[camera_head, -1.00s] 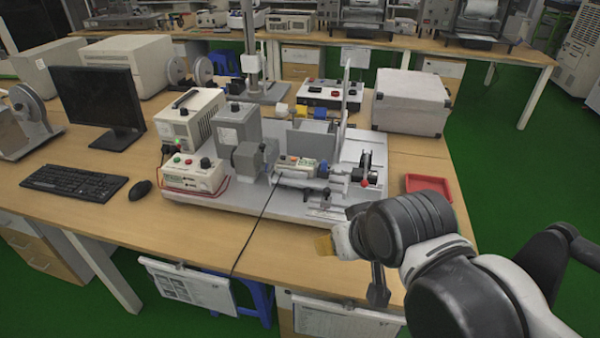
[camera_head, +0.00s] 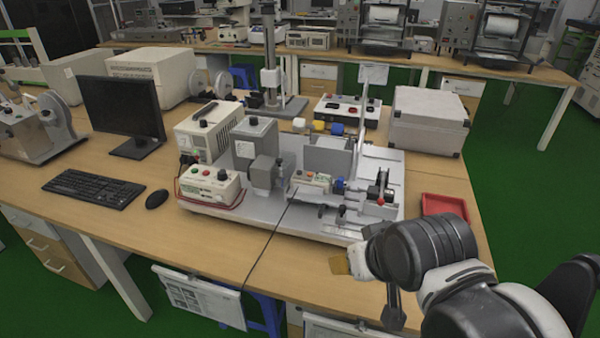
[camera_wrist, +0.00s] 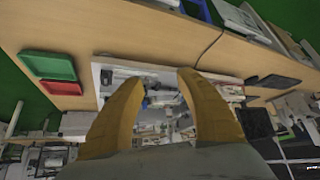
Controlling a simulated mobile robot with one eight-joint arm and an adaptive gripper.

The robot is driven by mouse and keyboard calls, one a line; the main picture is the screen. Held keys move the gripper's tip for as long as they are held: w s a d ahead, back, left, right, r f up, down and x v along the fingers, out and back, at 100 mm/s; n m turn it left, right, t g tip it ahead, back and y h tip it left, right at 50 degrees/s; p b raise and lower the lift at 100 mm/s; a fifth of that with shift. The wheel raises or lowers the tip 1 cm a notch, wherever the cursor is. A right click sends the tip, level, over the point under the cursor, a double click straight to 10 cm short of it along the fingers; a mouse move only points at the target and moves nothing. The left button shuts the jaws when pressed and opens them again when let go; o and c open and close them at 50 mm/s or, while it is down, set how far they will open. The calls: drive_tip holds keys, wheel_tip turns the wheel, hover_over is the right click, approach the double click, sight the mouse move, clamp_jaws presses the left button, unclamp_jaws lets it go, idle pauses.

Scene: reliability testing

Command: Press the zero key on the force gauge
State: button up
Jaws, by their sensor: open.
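The test rig (camera_head: 230,205) stands on the wooden bench in the head view. On it sits a small pale unit with coloured buttons (camera_head: 313,181), which looks like the force gauge. Its zero key is too small to make out. My gripper (camera_head: 347,263) is over the bench's front edge, to the right and in front of the rig, apart from it. In the wrist view, its two yellow fingers (camera_wrist: 158,77) are spread with nothing between them. The rig's white base (camera_wrist: 97,75) shows beyond them, tilted in the picture; the gauge cannot be singled out there.
A red tray (camera_head: 445,207) lies right of the rig; a green tray (camera_wrist: 45,65) also shows in the wrist view. A grey case (camera_head: 430,120) stands behind. A keyboard (camera_head: 93,188), mouse (camera_head: 157,199) and monitor (camera_head: 122,108) are at left. A cable (camera_head: 268,243) crosses the bare front bench.

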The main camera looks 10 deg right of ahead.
drive_tip(key=shift+c, duration=0.5)
clamp_jaws()
idle(0.8)
